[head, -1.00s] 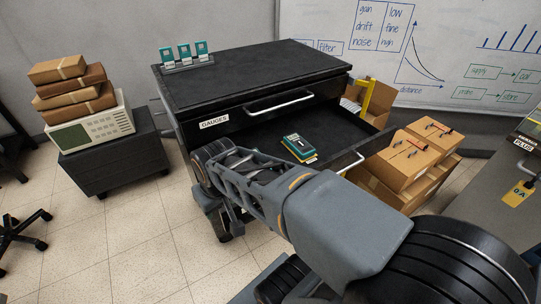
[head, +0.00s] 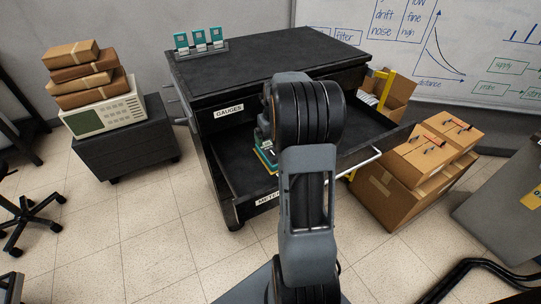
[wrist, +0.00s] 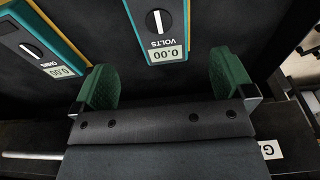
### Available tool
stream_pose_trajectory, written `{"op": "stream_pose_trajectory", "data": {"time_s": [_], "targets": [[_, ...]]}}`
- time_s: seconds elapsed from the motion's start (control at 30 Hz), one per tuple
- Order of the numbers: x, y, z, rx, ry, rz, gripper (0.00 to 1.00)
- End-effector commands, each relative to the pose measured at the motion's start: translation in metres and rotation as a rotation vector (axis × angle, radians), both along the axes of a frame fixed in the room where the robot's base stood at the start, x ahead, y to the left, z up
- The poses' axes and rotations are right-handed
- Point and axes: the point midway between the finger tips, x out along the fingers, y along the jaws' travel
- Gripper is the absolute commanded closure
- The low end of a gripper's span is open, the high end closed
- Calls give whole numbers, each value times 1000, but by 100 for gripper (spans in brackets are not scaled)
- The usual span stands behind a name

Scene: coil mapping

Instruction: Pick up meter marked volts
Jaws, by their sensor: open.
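The volts meter (wrist: 158,38) is teal and grey with a yellow edge, a dial and a 0.00 display. In the wrist view it lies in the open drawer, upside down to the camera, its display end just beyond and between my open fingers. My gripper (wrist: 168,82) has green pads, is open and holds nothing. A similar ohms meter (wrist: 32,48) lies to the left, beyond the left finger. In the head view a small part of a meter (head: 267,158) shows in the drawer beside my arm, which hides the rest and my gripper.
The open drawer (head: 222,172) has a front wall with a handle. The black cabinet (head: 270,65) carries several teal devices (head: 198,40) in a rack. Cardboard boxes (head: 418,158) stand to the right.

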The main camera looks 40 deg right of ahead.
Motion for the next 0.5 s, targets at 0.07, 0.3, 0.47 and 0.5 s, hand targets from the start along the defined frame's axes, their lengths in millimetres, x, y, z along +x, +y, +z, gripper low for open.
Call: {"op": "stream_pose_trajectory", "data": {"time_s": [0.07, 0.3, 0.47, 0.5], "targets": [[1, 1, -15, 2, 3, 1, 0], [4, 1, -35, 1, 1, 2, 0], [4, 1, -45, 2, 2, 2, 0], [4, 1, -50, 2, 4, 2, 0]]}}
